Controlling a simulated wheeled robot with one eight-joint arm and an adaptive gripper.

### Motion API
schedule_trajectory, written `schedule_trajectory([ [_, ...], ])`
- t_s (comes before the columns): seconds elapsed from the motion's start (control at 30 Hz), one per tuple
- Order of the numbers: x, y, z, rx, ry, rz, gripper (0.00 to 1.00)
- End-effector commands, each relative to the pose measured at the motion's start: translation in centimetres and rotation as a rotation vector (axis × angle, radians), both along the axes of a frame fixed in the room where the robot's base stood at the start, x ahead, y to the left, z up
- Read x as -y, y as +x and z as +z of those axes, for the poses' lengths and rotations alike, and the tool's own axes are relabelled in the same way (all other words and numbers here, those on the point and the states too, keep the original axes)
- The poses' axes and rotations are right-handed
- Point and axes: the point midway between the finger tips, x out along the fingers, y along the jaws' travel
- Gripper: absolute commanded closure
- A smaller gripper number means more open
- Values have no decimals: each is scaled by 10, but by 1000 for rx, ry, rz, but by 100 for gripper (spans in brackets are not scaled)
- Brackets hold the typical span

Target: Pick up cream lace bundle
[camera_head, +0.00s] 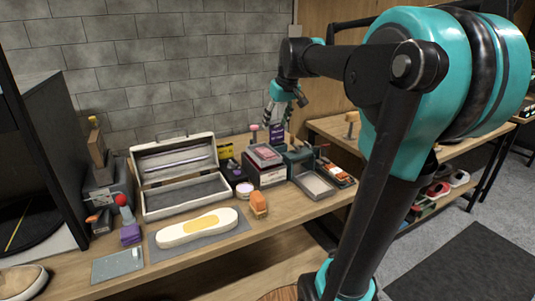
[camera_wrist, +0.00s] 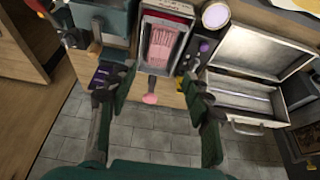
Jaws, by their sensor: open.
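I cannot pick out a cream lace bundle for certain in either view. My gripper (camera_head: 277,117) is open and empty, pointing down above the back of the bench near the wall. In the wrist view my gripper's fingers (camera_wrist: 158,88) are spread wide. Between and beyond them is a box (camera_wrist: 160,42) with a pink top, which also shows in the head view (camera_head: 264,155). A pink-ended tool (camera_wrist: 150,98) is between the fingers, apart from both. A dark purple pack is close by the gripper in the head view (camera_head: 277,134).
An open white case (camera_head: 185,200) stands left of the pink-topped box. A pale sole with a yellow patch (camera_head: 197,227) lies on a grey mat in front, beside an orange brush (camera_head: 259,204). A shallow grey tray (camera_head: 315,184) sits right. The brick wall (camera_head: 130,60) is close behind.

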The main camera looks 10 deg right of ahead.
Motion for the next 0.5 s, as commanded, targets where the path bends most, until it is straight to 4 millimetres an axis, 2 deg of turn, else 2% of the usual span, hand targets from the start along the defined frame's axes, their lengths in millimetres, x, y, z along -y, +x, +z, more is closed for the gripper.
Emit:
schedule_trajectory([
  [0.3, -8, 24, -60, 0, -1, 0, 50],
  [0.5, -11, 34, -87, 0, -1, -1, 50],
])
